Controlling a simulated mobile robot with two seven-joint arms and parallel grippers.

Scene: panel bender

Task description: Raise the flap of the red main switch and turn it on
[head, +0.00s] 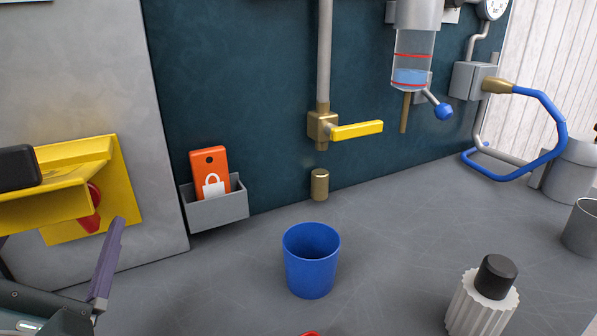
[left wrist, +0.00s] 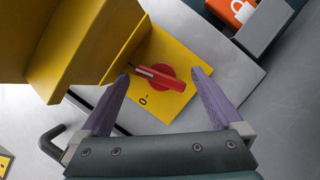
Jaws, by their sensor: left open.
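The yellow switch plate (head: 119,190) is on the grey panel at the left in the head view. Its yellow flap (head: 60,175) is raised and juts outward; it also fills the upper left of the left wrist view (left wrist: 75,40). The red switch handle (head: 90,208) is uncovered below the flap. In the left wrist view the red handle (left wrist: 160,78) lies slightly tilted across the plate, with a "0" mark below it. My left gripper (left wrist: 160,75) is open, its purple fingertips on either side of the handle; contact cannot be told. My right gripper is not in view.
A grey holder (head: 218,210) with an orange lock card (head: 210,172) is right of the switch.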

